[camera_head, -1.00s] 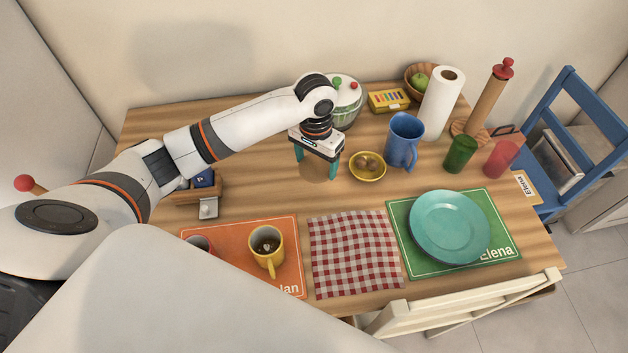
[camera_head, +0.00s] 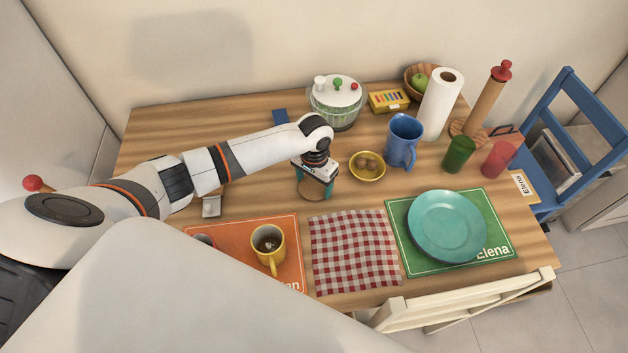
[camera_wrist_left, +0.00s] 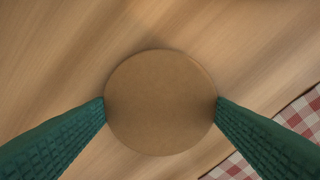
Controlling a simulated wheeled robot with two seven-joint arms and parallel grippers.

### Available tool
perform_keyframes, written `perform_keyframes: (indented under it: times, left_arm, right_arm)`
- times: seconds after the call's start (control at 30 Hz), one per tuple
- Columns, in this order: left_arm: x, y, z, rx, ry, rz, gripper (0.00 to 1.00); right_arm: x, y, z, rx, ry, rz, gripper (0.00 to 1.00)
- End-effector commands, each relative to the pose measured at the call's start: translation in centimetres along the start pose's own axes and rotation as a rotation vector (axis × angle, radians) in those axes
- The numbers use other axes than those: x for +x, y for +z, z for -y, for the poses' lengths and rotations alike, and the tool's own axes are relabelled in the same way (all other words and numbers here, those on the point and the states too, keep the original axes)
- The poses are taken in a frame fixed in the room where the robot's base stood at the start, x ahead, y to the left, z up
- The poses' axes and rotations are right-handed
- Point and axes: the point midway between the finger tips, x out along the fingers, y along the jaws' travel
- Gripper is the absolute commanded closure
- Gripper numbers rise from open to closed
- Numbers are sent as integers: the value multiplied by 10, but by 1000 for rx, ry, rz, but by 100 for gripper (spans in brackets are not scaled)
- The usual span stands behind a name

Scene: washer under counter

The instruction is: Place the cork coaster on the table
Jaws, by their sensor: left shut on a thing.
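The cork coaster (camera_wrist_left: 160,104) is a plain round brown disc between the green fingers in the left wrist view. My left gripper (camera_head: 315,187) is shut on it, with a fingertip against each side of its rim. In the head view the coaster (camera_head: 313,191) shows partly under the gripper, over a bare part of the wooden table (camera_head: 240,205). A thin dark shadow borders it; I cannot tell whether it touches the table. My right gripper is not in view.
A yellow bowl (camera_head: 367,168) and a blue pitcher (camera_head: 404,140) stand right of the gripper. A checkered cloth (camera_head: 354,252) lies in front, with a yellow mug (camera_head: 268,246) on an orange mat to its left. A salad spinner (camera_head: 337,105) stands behind.

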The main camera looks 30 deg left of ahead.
Motion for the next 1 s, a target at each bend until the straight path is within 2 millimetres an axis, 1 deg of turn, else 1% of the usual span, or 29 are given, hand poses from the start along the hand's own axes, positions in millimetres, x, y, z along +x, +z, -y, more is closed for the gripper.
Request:
perform_keyframes:
  times: [0.2, 0.63, 0.67, 0.7, 0.77, 0.8, 1.0]
  left_arm:
    - [0, 0, 0, 0, 0, 0, 46]
    - [15, -2, 0, -1, 1, -6, 46]
    - [15, -3, 0, -1, 1, -6, 22]
    - [16, -3, 0, 0, 1, -8, 15]
    - [17, -4, 1, 0, 1, -9, 6]
    - [17, -4, 1, 0, 1, -10, 3]
    - [18, -4, 3, 1, -3, -9, 3]
  right_arm:
    - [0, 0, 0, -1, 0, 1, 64]
    - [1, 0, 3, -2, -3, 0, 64]
    - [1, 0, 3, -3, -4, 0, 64]
    - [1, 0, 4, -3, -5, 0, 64]
    - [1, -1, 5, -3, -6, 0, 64]
    - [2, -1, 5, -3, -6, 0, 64]
    - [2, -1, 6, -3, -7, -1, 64]
